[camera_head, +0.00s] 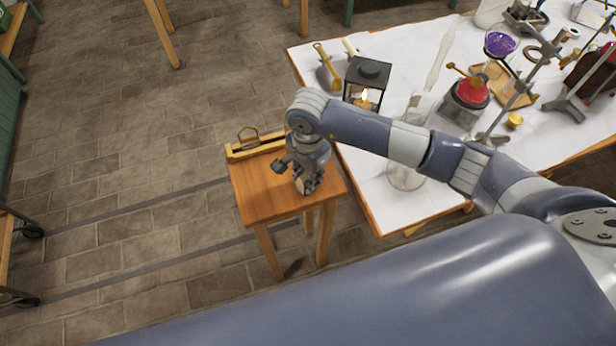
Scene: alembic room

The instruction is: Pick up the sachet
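My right gripper (304,184) points down over the small wooden side table (262,197), close to its top. Its arm reaches in from the right, across the white-covered table. A small pale tan patch shows at its fingertips, partly hidden by the fingers. It may be the sachet, but I cannot tell for sure. I cannot make out whether the fingers are open or shut, or whether they touch anything. My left gripper is not in view.
A wooden rack (258,150) lies along the side table's back edge. The white-covered table (372,188) on the right holds a black lantern (368,72), a red flask (472,92), a purple bowl (500,43) and metal stands. The stone floor (120,150) at left is mostly clear.

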